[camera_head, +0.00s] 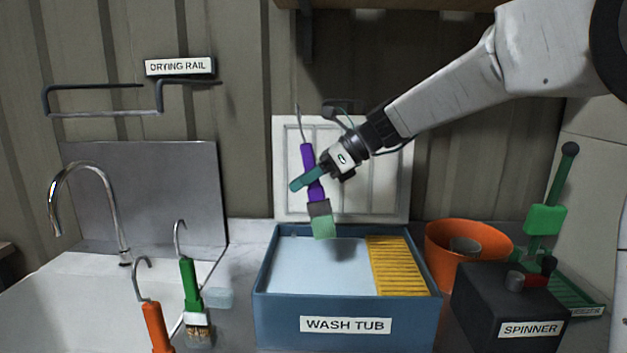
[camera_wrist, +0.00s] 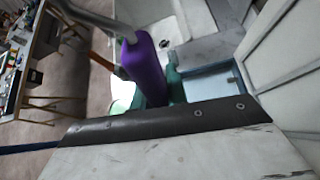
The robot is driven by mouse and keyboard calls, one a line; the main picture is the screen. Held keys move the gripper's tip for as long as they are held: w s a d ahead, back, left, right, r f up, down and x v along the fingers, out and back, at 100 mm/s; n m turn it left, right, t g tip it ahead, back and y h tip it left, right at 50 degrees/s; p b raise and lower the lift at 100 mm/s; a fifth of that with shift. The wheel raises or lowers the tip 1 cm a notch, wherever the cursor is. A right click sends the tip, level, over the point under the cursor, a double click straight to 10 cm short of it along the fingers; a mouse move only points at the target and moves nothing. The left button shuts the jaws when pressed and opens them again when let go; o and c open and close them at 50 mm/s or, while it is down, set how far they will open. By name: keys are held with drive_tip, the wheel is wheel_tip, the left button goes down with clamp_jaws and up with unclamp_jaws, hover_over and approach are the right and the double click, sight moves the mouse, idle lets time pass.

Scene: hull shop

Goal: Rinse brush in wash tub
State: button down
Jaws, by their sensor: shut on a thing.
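My gripper (camera_head: 311,179) is shut on the purple handle of a brush (camera_head: 308,160) and holds it over the wash tub. The brush hangs nearly upright with its hook at the top, and its pale green bristles (camera_head: 324,226) point down. The bristles appear to be above the liquid, though I cannot tell the exact gap. The wash tub (camera_head: 280,320) is a blue box holding pale liquid, with a yellow ribbed board (camera_head: 396,266) at its right side. In the wrist view the purple handle (camera_wrist: 145,62) sits between teal fingers; the bristles are hidden there.
A sink with a tap (camera_head: 90,175) is at left. A green brush (camera_head: 190,280) and an orange brush (camera_head: 156,325) stand near its edge. An orange bucket (camera_head: 440,250) and a dark spinner (camera_head: 490,310) stand right of the tub. The drying rail (camera_head: 100,113) is on the wall and looks empty.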

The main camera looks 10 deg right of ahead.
wheel_tip(320, 180, down, 15)
drive_tip(key=a, duration=0.1)
drive_tip(key=shift+r, duration=0.2)
idle(0.9)
drive_tip(key=shift+s, duration=0.1)
idle(1.2)
wheel_tip(320, 180, up, 13)
idle(1.3)
idle(1.0)
